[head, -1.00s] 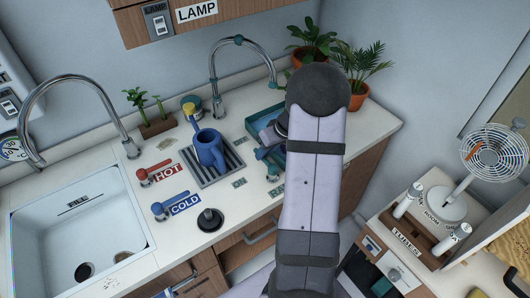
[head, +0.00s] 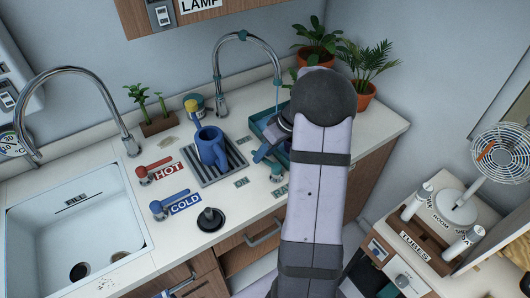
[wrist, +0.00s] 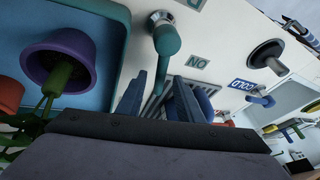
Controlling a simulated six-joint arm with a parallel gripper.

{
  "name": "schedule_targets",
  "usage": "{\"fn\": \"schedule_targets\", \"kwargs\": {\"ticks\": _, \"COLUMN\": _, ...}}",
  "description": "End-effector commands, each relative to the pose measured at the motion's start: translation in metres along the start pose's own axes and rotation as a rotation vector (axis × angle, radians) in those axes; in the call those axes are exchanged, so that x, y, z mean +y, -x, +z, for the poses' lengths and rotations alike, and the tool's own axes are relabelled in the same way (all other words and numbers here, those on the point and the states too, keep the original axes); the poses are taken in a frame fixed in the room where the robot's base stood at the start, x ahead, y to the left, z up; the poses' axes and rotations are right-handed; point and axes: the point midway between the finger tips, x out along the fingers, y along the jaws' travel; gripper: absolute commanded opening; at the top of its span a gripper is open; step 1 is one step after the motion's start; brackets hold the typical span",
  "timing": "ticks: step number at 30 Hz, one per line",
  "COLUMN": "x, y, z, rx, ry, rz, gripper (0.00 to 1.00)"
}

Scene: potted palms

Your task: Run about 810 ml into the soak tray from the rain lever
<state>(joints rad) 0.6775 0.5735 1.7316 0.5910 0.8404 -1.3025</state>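The teal rain lever (wrist: 167,40) stands on the white counter, and its base shows in the head view (head: 277,172). My gripper (wrist: 157,92) is open, with one blue finger on each side of the lever's handle end; I cannot tell if they touch it. In the head view my gripper (head: 262,152) is partly hidden by my arm. The teal soak tray (wrist: 120,70) lies beside the lever, with a purple pot (wrist: 75,50) in it. A thin chrome tap (head: 218,70) with a teal ring arches towards the tray.
A blue jug (head: 210,147) stands on the drain grate (head: 232,165) left of my gripper. Red HOT (head: 155,170) and blue COLD (head: 168,204) levers and a black plunger knob (head: 210,219) stand further left. Potted palms (head: 367,62) stand behind my arm.

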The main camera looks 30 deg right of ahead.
Motion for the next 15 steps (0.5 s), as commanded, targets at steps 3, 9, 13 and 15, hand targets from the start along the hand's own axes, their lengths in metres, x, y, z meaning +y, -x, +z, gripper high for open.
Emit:
{"fn": "schedule_targets", "kwargs": {"ticks": 3, "x": 0.000, "y": 0.000, "z": 0.000, "rx": 0.000, "ry": 0.000, "rz": 0.000, "gripper": 0.33}}
{"fn": "schedule_targets", "kwargs": {"ticks": 9, "x": 0.001, "y": 0.013, "z": 0.000, "rx": 0.003, "ry": -0.001, "rz": 0.003, "gripper": 0.33}}
{"fn": "schedule_targets", "kwargs": {"ticks": 13, "x": 0.001, "y": 0.030, "z": 0.000, "rx": 0.003, "ry": 0.000, "rz": 0.003, "gripper": 0.33}}
{"fn": "schedule_targets", "kwargs": {"ticks": 15, "x": 0.001, "y": 0.040, "z": 0.000, "rx": 0.003, "ry": 0.001, "rz": 0.004, "gripper": 0.33}}
